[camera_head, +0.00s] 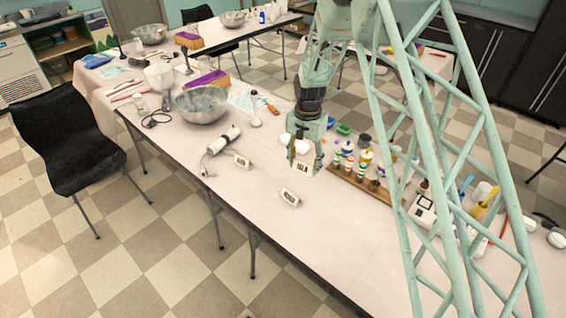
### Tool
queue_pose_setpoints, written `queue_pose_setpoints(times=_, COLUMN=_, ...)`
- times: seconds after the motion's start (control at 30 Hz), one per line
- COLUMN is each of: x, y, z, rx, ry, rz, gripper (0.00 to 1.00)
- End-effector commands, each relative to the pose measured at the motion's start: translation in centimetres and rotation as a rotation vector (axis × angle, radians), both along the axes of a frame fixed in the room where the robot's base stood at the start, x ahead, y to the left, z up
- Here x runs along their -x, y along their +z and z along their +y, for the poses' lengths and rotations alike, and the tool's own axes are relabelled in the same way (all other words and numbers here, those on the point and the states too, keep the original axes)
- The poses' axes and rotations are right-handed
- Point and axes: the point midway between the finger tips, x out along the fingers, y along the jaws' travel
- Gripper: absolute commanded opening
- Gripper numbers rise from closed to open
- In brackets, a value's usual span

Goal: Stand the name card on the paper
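My gripper (304,158) is over the middle of the near table, pointing down. A white name card reading "ISLA" (304,169) is at its fingertips, and the gripper appears shut on it. The card looks larger than the other cards and seems to be above the tabletop; its exact height is hard to tell. Two more small white name cards stand on the table, one to the left (242,161) and one nearer the front edge (290,198).
The steel bowl (202,104) and a stick blender (223,139) are left of my gripper. A wooden tray (362,186) with several bottles is just right of it. A scale (424,212) stands farther right. The table's front middle (330,240) is clear.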

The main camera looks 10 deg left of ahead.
Motion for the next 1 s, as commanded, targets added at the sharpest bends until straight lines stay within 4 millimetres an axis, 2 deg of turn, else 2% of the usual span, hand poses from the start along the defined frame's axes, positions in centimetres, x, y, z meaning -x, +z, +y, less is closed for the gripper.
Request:
queue_pose_setpoints(times=0.03, x=0.1, y=-0.1, z=-1.9, rx=0.000, ry=0.007, rz=0.001, gripper=0.47)
queue_pose_setpoints(times=0.1, x=0.2, y=-0.2, z=-4.2, rx=0.000, ry=0.024, rz=0.000, gripper=0.47)
queue_pose_setpoints(times=0.5, x=2.7, y=-0.5, z=-16.4, rx=0.000, ry=0.124, rz=0.000, gripper=0.47)
queue_pose_setpoints(times=0.8, x=6.1, y=-0.7, z=-24.9, rx=0.000, ry=0.199, rz=0.000, gripper=0.47)
queue_pose_setpoints(times=1.0, x=8.6, y=-0.7, z=-29.6, rx=0.000, ry=0.244, rz=0.000, gripper=0.47)
